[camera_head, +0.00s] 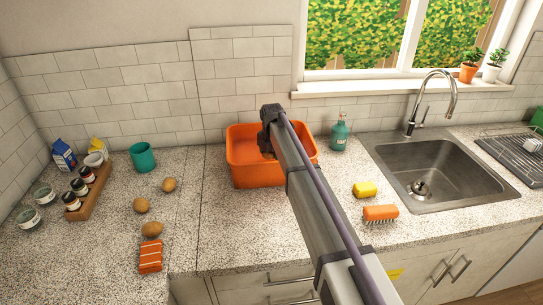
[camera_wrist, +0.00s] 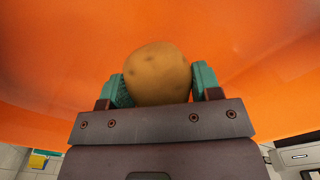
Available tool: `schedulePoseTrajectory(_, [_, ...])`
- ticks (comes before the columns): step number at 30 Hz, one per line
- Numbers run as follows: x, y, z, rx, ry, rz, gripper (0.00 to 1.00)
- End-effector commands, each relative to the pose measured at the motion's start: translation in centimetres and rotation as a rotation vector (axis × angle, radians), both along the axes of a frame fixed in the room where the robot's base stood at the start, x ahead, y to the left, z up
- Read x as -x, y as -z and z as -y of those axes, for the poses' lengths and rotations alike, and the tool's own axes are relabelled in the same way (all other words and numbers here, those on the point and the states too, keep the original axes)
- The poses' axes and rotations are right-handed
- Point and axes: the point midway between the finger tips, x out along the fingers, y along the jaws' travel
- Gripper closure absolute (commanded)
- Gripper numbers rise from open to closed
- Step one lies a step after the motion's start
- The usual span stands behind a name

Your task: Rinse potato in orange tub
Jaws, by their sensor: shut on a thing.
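The orange tub (camera_head: 257,175) stands on the counter left of the sink. My gripper (camera_wrist: 158,85) is shut on a brown potato (camera_wrist: 158,72), with a teal finger pad on each side of it. In the wrist view, the orange wall of the tub (camera_wrist: 50,70) fills the area behind the potato. I cannot tell whether the tub holds water. Several other potatoes (camera_head: 141,205) lie on the counter left of the tub.
A teal cup (camera_head: 143,157), a wooden rack of jars (camera_head: 88,192) and a striped orange cloth (camera_head: 150,257) are at left. A soap bottle (camera_head: 340,133), yellow sponge (camera_head: 365,189) and orange brush (camera_head: 381,213) are right of the tub. The steel sink (camera_head: 430,165) is farther right.

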Motion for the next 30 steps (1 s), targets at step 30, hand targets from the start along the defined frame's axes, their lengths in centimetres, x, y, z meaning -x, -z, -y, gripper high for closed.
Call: schedulePoseTrajectory(30, [0.0,-10.1,0.0,0.000,0.000,0.000,0.68])
